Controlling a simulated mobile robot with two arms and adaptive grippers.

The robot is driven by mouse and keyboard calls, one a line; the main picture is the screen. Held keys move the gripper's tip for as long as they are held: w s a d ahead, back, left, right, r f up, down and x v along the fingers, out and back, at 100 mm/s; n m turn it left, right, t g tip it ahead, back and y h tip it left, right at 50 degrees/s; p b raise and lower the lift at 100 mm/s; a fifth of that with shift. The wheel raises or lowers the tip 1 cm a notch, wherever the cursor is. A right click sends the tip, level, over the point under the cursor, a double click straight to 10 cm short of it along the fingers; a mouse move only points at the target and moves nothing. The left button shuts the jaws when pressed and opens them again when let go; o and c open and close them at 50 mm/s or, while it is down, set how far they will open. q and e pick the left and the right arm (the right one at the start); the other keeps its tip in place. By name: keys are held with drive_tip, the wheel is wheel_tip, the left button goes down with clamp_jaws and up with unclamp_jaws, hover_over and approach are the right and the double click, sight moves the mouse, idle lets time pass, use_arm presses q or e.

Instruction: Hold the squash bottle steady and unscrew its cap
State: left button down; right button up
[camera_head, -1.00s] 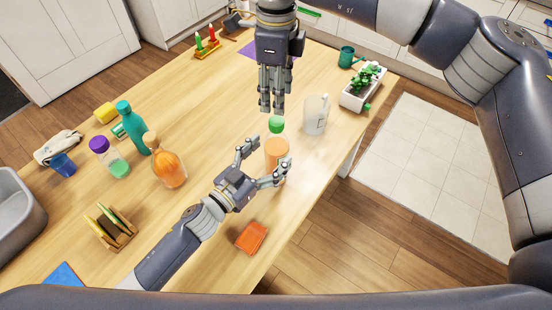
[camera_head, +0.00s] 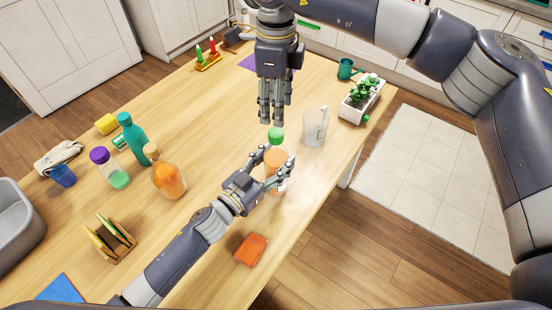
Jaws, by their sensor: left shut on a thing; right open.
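The squash bottle (camera_head: 276,158) stands upright near the table's right edge, with an orange body and a green cap (camera_head: 276,134). My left gripper (camera_head: 275,164) is shut around the bottle's body from the lower left, with a finger on either side. My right gripper (camera_head: 272,119) is open and points straight down just above the green cap. It appears apart from the cap, though its fingertips are close to it in the picture. The lower part of the bottle is partly hidden by my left gripper.
A clear jug (camera_head: 314,127) stands close to the right of the bottle. A planter (camera_head: 361,100) is farther right. An orange cloth-like item (camera_head: 250,249) lies near the front edge.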

sight(276, 132)
drive_tip(key=m, duration=0.8)
drive_tip(key=shift+m, duration=0.3)
drive_tip(key=m, duration=2.2)
drive_tip(key=shift+f+m, duration=0.35)
drive_tip(key=shift+m, duration=0.05)
wheel_tip(276, 132, down, 7)
drive_tip(key=shift+f, duration=0.15)
